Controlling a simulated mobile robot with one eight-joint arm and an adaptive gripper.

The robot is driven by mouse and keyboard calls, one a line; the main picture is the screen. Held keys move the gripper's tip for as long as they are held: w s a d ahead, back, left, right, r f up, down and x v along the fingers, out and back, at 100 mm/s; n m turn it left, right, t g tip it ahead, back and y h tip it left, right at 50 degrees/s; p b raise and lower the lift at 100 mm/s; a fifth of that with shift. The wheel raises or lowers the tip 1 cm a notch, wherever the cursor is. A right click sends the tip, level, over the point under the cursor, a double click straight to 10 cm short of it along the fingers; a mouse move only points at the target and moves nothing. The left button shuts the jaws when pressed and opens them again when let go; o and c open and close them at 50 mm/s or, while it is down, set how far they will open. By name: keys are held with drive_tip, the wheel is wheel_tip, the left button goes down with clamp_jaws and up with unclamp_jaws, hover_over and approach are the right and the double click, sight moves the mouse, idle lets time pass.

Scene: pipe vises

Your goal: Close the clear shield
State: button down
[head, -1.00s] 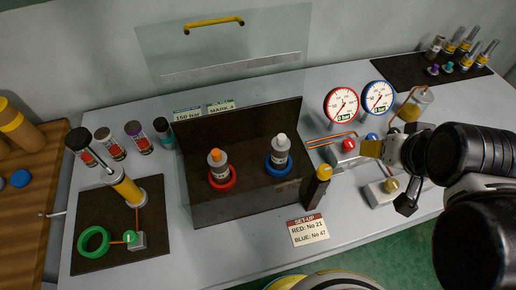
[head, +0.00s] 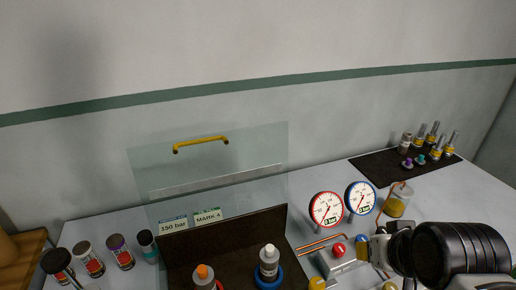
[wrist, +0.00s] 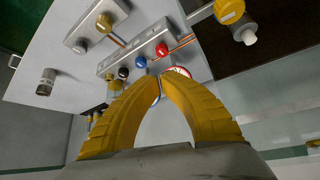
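The clear shield (head: 235,165) stands raised behind the dark open-topped box (head: 240,230) in the head view. Its yellow handle (head: 200,145) is along the top edge, against the wall. My gripper (head: 370,250) is to the right of the box, by the red button, well away from the handle. In the wrist view its yellow fingers (wrist: 158,79) arch together with their tips nearly meeting and nothing held.
Red-rimmed (head: 326,209) and blue-rimmed (head: 360,197) gauges stand between the shield and my arm. Several capped containers (head: 121,252) stand left of the box. Space above the table is clear.

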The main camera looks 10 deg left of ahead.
drive_tip(key=w+a+r+n+g+y+p, duration=0.1)
drive_tip(key=w+a+r+n+p, duration=0.1)
drive_tip(key=w+a+r+p, duration=0.75)
drive_tip(key=w+a+r+n+y+p, duration=0.1)
drive_tip(key=w+a+r+n+p, duration=0.1)
drive_tip(key=w+a+r+p, duration=0.75)
drive_tip(key=w+a+r+n, duration=0.1)
drive_tip(key=w+a+r, duration=0.4)
wheel_tip(320, 180, down, 8)
drive_tip(key=shift+w+y, duration=0.25)
drive_tip(key=shift+y, duration=0.05)
drive_tip(key=shift+s+d+r, duration=0.1)
drive_tip(key=shift+d, duration=0.05)
